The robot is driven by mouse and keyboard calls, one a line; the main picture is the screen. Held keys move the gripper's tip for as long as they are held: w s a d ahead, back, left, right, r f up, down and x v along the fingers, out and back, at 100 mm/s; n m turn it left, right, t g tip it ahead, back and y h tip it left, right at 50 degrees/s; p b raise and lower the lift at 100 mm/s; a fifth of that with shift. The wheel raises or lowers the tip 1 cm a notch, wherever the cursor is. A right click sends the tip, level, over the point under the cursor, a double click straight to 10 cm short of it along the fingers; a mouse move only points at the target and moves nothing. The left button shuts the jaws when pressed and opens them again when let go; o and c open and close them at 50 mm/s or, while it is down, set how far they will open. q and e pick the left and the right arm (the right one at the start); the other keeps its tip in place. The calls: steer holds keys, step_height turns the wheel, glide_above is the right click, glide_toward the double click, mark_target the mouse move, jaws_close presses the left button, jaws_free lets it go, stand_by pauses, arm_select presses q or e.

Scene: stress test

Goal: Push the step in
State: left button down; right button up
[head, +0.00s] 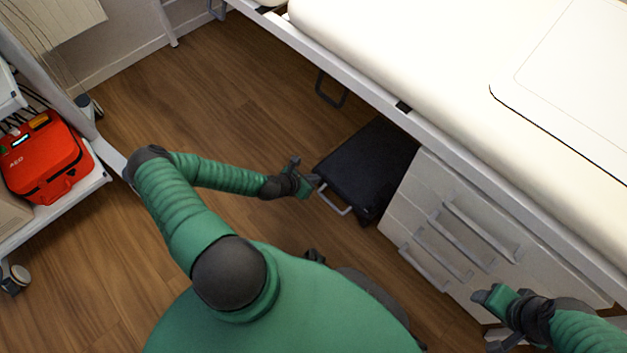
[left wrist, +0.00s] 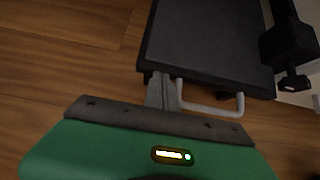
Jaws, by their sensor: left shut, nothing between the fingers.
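The step (head: 365,165) is a low black platform with a light metal handle (head: 334,200) on its front edge. It sits partly under the bed, left of the drawers, with its front part sticking out. My left gripper (head: 312,182) is shut and empty at the step's front edge. In the left wrist view its closed fingers (left wrist: 160,90) lie just left of the handle (left wrist: 212,110), at the front edge of the step (left wrist: 205,40). I cannot tell whether they touch. My right gripper (head: 482,296) is near the drawer front; its jaw opening is unclear.
The white bed (head: 400,45) overhangs the step. A white drawer unit (head: 425,200) with metal handles stands right of the step. A trolley with a red AED bag (head: 45,155) is at far left. Wooden floor (head: 225,95) is clear left of the step.

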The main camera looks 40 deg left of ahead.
arm_select(q)
steer(key=w, duration=0.6)
steer(key=w+d, duration=0.1)
steer(key=w, duration=1.2)
steer(key=shift+w+d, duration=0.25)
steer(key=shift+w, duration=0.05)
steer(key=shift+w+b, duration=0.25)
steer(key=shift+b, duration=0.05)
steer(key=shift+w+r, duration=0.15)
steer(key=shift+w, duration=0.05)
